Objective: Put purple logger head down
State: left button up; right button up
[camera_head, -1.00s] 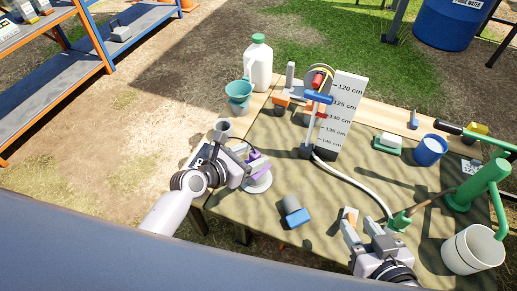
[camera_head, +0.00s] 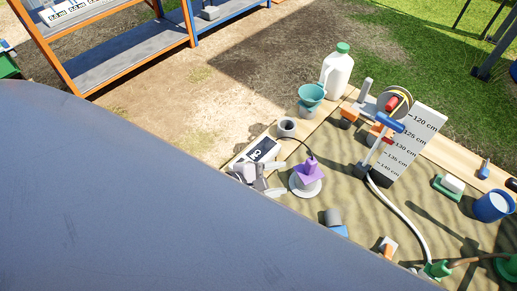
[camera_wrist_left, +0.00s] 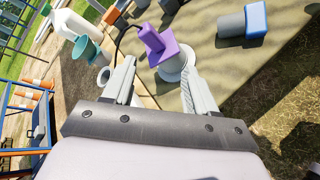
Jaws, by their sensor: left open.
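The purple logger head (camera_head: 308,170) stands upright on a round white base (camera_head: 304,189) near the table's left edge. A dark cable runs from it toward a meter with a display. In the left wrist view the purple logger head (camera_wrist_left: 157,46) stands just beyond the fingertips, over the white base (camera_wrist_left: 173,68). My left gripper (camera_head: 281,178) is open and empty, just left of the logger head. In the wrist view its two fingers (camera_wrist_left: 158,72) are spread apart, with nothing held between them. My right gripper does not show.
The meter (camera_head: 262,150), a grey cup (camera_head: 287,127), a teal funnel (camera_head: 311,97) and a white jug (camera_head: 336,70) line the left side. A reel (camera_head: 395,102) and depth board (camera_head: 412,140) stand behind.

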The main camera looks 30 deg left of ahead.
pick_arm(q)
jog(key=s+a+m+y, duration=0.1)
jog(key=s+m, duration=0.6)
jog(key=m, duration=1.6)
jog(key=shift+s+r+m+y, duration=0.2)
jog(key=shift+r+m+y, duration=0.2)
jog(key=shift+y, duration=0.5)
